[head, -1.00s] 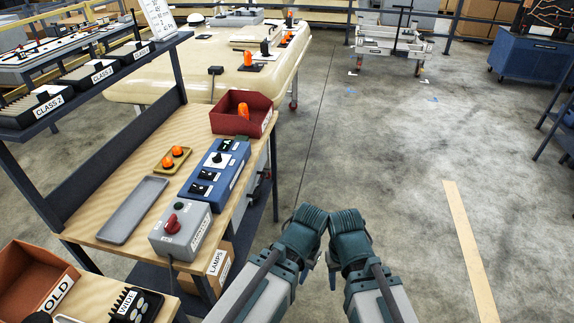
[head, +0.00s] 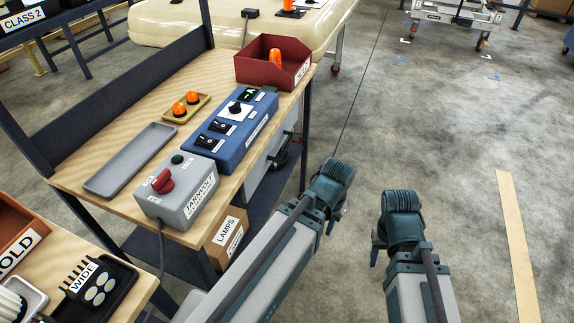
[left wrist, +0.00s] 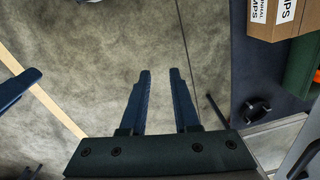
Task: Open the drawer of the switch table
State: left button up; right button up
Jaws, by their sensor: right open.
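The switch table (head: 105,178) stands at the left in the head view, with a wooden top. The grey drawer front (head: 266,182) shows under its right edge, with a dark handle (head: 287,152) on it; it looks shut. My left gripper (head: 333,218) is just right of the table, apart from the drawer. In the left wrist view its two fingers (left wrist: 160,85) are parted with nothing between them. My right gripper (head: 376,250) is over the floor, further right, open; its fingers are mostly hidden by the wrist.
A blue switch box (head: 232,125), grey box with red knob (head: 183,190), grey tray (head: 130,160), yellow lamp tray (head: 185,108) and red bin (head: 275,62) stand on the table. A LAMPS carton (head: 226,238) is on the lower shelf.

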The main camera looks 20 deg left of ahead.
pick_arm(q)
jog(key=w+a+f+n+y+b, duration=0.1)
jog(key=w+a+f+b, duration=0.15)
jog(key=f+b, duration=0.2)
jog(key=w+a+f+b, duration=0.1)
jog(key=a+f+b, duration=0.2)
jog(key=f, duration=0.2)
jog(key=m+t+y+b, duration=0.2)
jog(key=t+y, duration=0.3)
jog(key=y, duration=0.8)
send_near(286, 145)
jog(key=x, duration=0.3)
jog(key=b+x, duration=0.1)
jog(key=x, duration=0.2)
jog(key=b+x, duration=0.1)
jog(key=x, duration=0.3)
jog(key=shift+f, duration=0.35)
pick_arm(e)
notch_tip(286, 145, down, 14)
jog(key=shift+f, duration=0.15)
pick_arm(q)
jog(key=shift+s, duration=0.1)
jog(key=shift+c, duration=0.2)
grip_shut()
jog(key=shift+d, duration=0.1)
